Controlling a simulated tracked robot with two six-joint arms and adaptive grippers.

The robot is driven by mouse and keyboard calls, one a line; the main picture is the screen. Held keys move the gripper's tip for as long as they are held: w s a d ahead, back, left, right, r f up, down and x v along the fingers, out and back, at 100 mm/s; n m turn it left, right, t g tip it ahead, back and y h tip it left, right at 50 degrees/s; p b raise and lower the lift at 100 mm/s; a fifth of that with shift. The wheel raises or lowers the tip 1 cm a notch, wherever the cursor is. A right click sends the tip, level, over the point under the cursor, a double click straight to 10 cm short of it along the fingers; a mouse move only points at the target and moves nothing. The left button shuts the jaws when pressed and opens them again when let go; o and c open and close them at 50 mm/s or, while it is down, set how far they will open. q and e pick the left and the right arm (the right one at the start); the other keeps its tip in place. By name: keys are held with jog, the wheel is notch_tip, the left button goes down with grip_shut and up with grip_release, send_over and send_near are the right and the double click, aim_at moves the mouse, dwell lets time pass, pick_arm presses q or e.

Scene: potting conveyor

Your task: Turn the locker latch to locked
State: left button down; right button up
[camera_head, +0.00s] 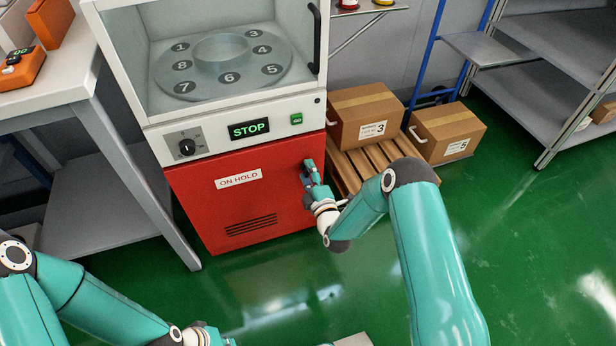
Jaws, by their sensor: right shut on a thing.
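The red locker door (205,205) is the lower front of a white machine, with an "ON HOLD" label (239,179) and vent slots. My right gripper (309,170) is at the door's upper right and is shut on the locker latch (305,178). The fingers hide most of the latch, so I cannot tell its angle. My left gripper (226,341) is at the bottom edge, mostly cut off, so its fingers cannot be judged.
Above the door are a knob (187,147), a "STOP" display (249,129) and a green switch (296,119). Right of the machine, cartons (364,112) stand on a wooden pallet (372,156). A workbench (60,95) is at left. The green floor in front is largely clear.

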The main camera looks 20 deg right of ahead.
jog(key=shift+a+f+n+b, duration=0.15)
jog(key=shift+n+b, duration=0.15)
jog(key=shift+n, duration=0.4)
jog(key=shift+a+f+n+b, duration=0.15)
jog(key=shift+n+b, duration=0.15)
jog(key=shift+n, duration=0.4)
jog(key=shift+s+r, duration=0.1)
jog(key=o, duration=1.1)
jog(key=shift+c, duration=0.2)
jog(key=shift+o, duration=0.5)
jog(key=shift+d, duration=0.1)
jog(key=shift+r, duration=0.1)
jog(key=s, duration=1.2)
jog(key=shift+d, duration=0.25)
jog(key=shift+w, duration=0.1)
